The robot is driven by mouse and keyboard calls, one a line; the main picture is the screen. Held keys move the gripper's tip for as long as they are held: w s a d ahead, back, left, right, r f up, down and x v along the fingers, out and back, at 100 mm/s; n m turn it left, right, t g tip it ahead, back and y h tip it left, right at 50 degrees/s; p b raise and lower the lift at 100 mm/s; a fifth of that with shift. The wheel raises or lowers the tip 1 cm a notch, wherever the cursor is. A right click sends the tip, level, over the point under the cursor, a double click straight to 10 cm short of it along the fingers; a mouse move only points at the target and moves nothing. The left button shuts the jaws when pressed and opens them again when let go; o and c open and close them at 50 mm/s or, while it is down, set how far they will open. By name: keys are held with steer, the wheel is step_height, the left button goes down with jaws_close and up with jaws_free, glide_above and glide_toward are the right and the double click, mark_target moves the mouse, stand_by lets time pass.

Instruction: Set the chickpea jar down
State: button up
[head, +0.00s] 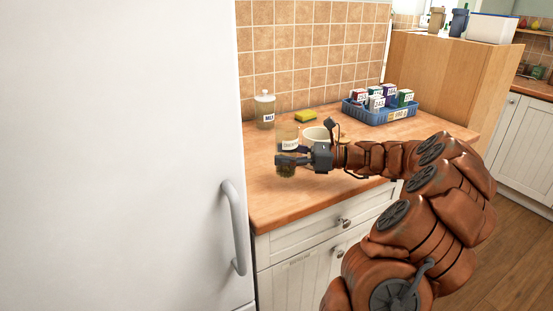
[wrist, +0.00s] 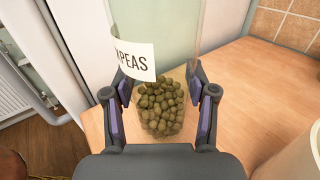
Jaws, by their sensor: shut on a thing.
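The chickpea jar (wrist: 160,104) is clear, with greenish chickpeas in its lower part and a white label (wrist: 132,55) ending in "PEAS". In the head view the jar (head: 289,136) stands upright over the wooden counter, near its front edge and close to the white fridge. My gripper (wrist: 158,104) is shut around the jar, one finger on each side. In the head view my gripper (head: 294,160) comes in from the right. I cannot tell whether the jar's base touches the counter (head: 265,205).
A white mug (head: 316,133) stands just behind my gripper. A lidded jar labelled "SALT" (head: 264,110) and a yellow sponge (head: 306,116) are near the tiled wall. A blue crate of small boxes (head: 378,115) is at the back right. The fridge (head: 120,150) borders the counter's left.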

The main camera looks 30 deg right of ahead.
steer(key=shift+w+d+f, duration=0.2)
steer(key=shift+w+f, duration=1.7)
steer(key=shift+w, duration=0.3)
steer(key=shift+f, duration=0.15)
steer(key=o, duration=1.4)
steer(key=shift+f, duration=0.15)
steer(key=shift+d+r, duration=0.1)
steer(key=shift+r, duration=0.15)
steer(key=v, duration=1.2)
